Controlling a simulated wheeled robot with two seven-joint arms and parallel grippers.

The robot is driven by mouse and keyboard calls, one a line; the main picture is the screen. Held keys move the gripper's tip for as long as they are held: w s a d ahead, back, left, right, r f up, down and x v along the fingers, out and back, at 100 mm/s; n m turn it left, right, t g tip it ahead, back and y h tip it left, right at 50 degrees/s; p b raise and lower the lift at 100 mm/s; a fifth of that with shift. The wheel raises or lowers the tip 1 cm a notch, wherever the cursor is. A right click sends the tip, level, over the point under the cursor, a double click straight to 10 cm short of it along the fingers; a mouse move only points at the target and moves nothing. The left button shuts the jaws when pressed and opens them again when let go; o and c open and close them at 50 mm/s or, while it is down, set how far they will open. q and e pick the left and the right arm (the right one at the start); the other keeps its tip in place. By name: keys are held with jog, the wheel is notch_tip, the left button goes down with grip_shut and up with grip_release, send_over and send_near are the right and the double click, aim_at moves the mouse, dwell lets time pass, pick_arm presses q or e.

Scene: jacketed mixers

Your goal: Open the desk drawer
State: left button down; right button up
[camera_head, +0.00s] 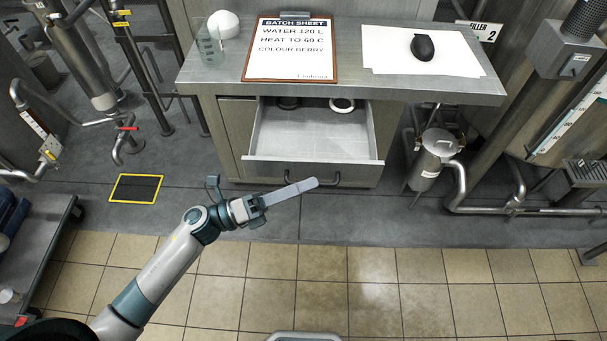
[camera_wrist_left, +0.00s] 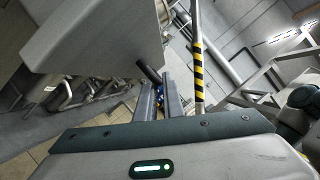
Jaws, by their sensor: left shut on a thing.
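The desk (camera_head: 440,86) stands ahead in the head view, and its drawer (camera_head: 313,160) is pulled out with its inside visible. The drawer's dark bar handle (camera_head: 337,181) is on its front, below the rim. My left gripper (camera_head: 314,183) reaches in from the left, its fingertips at the handle. It is shut on the handle, whose middle is partly hidden by the fingers. In the left wrist view, my left gripper (camera_wrist_left: 160,97) has its fingers around a dark bar end (camera_wrist_left: 148,72) beside a grey panel. My right gripper is not in view.
A batch-sheet clipboard (camera_head: 291,62), white paper with a dark mouse-like object (camera_head: 423,47), and a beaker (camera_head: 209,46) are on the desk. A white ring (camera_head: 342,105) lies inside the drawer. A small steel vessel (camera_head: 432,157) with pipes stands right. The tiled floor in front is clear.

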pick_arm(q)
jog(key=c, duration=1.9)
grip_release()
jog(key=shift+a+f, duration=0.1)
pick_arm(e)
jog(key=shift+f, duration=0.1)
